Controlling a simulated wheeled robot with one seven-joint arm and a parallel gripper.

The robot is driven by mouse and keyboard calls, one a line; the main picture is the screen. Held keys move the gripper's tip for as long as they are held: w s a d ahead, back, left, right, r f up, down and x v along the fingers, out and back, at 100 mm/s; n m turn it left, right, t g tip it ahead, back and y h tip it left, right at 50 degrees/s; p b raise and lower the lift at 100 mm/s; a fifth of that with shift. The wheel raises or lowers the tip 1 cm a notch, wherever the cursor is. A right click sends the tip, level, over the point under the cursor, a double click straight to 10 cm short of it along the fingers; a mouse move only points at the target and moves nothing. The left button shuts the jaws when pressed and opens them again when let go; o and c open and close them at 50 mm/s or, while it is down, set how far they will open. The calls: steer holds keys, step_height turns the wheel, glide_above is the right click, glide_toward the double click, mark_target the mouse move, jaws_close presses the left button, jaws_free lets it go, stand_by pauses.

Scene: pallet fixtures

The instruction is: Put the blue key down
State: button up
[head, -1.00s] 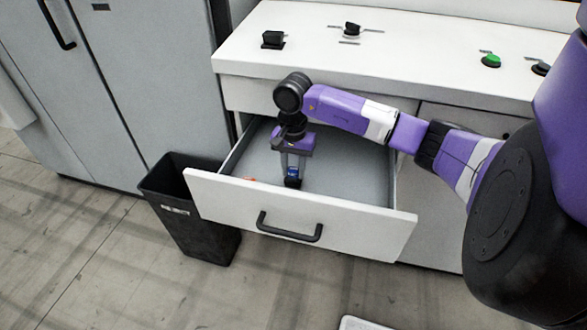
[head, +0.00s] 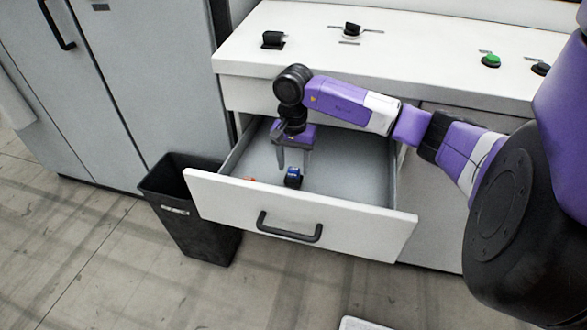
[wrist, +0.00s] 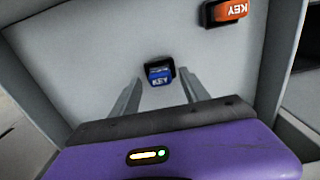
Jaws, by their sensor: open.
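The blue key (head: 293,174) is a small blue and black block lying in the open drawer (head: 345,187). In the wrist view the blue key (wrist: 160,73) shows its label and lies just beyond the fingertips, on the drawer floor. My gripper (head: 293,160) is open and empty, pointing down into the drawer behind and above the key. The two fingers stand apart in the wrist view (wrist: 162,92), with the key framed between them and not touched.
An orange key (wrist: 226,11) lies in the drawer to one side. The drawer front has a black handle (head: 289,228). A black bin (head: 190,215) stands at the left. The white counter (head: 420,55) above carries several switches and a green button (head: 491,61).

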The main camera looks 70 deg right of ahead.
mark_target(294, 169)
step_height(294, 169, up, 10)
stand_by(0.4)
stand_by(0.5)
